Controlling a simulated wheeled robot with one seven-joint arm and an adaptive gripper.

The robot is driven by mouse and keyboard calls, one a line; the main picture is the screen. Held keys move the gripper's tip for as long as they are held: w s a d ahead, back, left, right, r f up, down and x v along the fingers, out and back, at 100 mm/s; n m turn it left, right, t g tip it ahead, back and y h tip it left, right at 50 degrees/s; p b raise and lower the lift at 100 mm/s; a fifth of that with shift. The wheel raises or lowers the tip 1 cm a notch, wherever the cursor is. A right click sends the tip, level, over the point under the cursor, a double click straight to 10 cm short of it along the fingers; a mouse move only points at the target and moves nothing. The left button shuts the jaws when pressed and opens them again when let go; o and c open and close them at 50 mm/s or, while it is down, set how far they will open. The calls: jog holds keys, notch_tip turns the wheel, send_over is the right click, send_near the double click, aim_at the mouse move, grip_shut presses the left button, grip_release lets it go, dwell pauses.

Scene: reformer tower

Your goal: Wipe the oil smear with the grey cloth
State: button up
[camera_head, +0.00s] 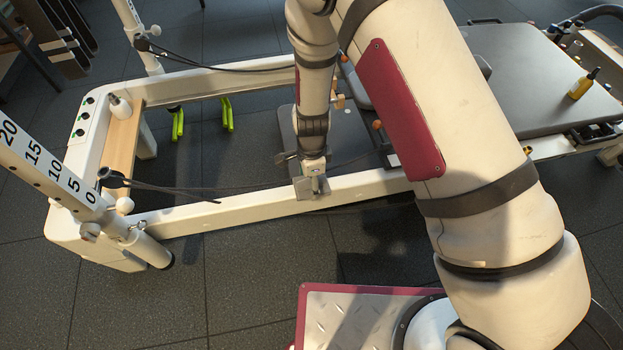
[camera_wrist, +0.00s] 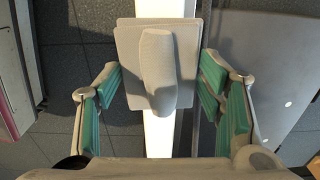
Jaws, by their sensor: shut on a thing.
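The grey cloth (camera_wrist: 130,60) shows in the wrist view as a flat square pad with a raised, rounded grip in its middle. It lies over the white frame rail (camera_wrist: 160,135). In the head view, my gripper (camera_head: 312,166) points down at the near white rail (camera_head: 240,202), with a small grey part of the cloth (camera_head: 309,188) at the rail. I see no oil smear in either view; whether it is under the cloth I cannot tell.
The reformer's carriage (camera_head: 530,85) is at the right, with a yellow bottle (camera_head: 581,85) on it. Dark cords run near the rail. A numbered post (camera_head: 45,172) rises at the left. The front-left floor is clear.

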jog(key=shift+w+d+f, duration=0.1)
jog(key=shift+w+d, duration=0.1)
jog(key=shift+d, duration=0.5)
jog(key=shift+w+d, duration=0.15)
jog(key=shift+d, duration=0.5)
jog(key=shift+s+a+r+p, duration=0.1)
jog(key=shift+s+a+p, duration=0.15)
jog(key=shift+a, duration=0.55)
jog(key=shift+s+a+r+p, duration=0.1)
jog(key=shift+s+a+p, duration=0.1)
jog(key=shift+a, duration=0.55)
jog(key=shift+w+d+f, duration=0.15)
jog(key=shift+w+d, duration=0.05)
jog(key=shift+d, duration=0.5)
jog(key=shift+w+d, duration=0.25)
jog(key=shift+d, duration=0.6)
jog(key=shift+s+a, duration=0.25)
jog(key=shift+a, duration=0.6)
jog(key=shift+s+a, duration=0.25)
jog(key=shift+a, duration=0.5)
jog(key=shift+w+d, duration=0.3)
jog(key=shift+d, duration=0.55)
jog(key=shift+w+d, duration=0.2)
jog(key=shift+d, duration=0.55)
